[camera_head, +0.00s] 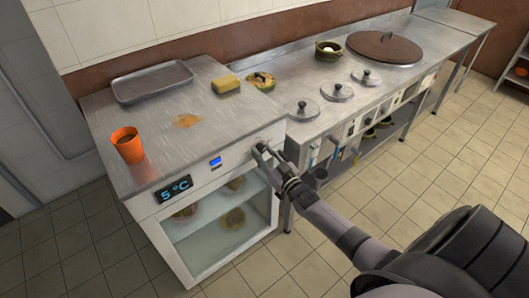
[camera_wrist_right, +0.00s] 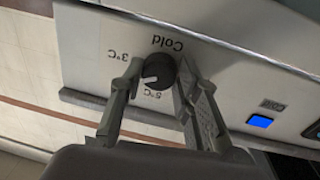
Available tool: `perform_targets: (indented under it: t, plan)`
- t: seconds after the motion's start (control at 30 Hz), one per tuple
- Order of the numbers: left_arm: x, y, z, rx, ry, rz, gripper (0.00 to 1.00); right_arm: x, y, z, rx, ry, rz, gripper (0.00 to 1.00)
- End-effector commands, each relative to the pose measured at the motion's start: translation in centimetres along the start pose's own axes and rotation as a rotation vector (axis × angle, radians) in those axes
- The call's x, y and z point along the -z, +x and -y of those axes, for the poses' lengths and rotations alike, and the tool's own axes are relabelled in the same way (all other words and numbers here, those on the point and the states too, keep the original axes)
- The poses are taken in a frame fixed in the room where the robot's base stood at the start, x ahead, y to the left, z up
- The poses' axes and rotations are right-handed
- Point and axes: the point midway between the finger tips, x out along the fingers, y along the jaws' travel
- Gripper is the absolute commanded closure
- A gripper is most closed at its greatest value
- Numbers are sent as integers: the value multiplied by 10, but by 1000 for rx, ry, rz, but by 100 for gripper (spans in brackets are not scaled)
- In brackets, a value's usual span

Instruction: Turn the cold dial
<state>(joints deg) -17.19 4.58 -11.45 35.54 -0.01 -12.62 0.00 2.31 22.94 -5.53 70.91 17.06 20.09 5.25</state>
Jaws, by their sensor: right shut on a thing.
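The cold dial (camera_wrist_right: 159,70) is a dark round knob on the white front panel of the glass-fronted cabinet (camera_head: 160,229). In the right wrist view its white mark points toward the lower left, on the side of the printed 5°C and 3°C labels. The word Cold is printed beside it, upside down in this view. My right gripper (camera_head: 262,152) has its two fingers on either side of the dial and is shut on it. The display (camera_head: 174,190) reads 5°C. In the head view the gripper mostly hides the dial. My left gripper is out of view.
A small blue-lit button (camera_head: 215,162) is on the same panel. On the counter are an orange cup (camera_head: 127,146), a metal tray (camera_head: 150,84) and a yellow sponge (camera_head: 227,85). The stockpot counter with lids (camera_head: 337,92) adjoins on the right. The tiled floor in front is clear.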

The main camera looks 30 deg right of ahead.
Motion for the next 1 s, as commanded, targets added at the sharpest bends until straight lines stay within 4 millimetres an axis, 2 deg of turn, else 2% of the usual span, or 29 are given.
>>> perform_targets:
  t: [0.5, 1.0]
  plan:
    - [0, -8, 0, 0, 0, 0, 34, 0, -1, 1, -17, 398, 38, 98]
    - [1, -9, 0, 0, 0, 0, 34, -1, -1, 2, -22, 515, 48, 98]
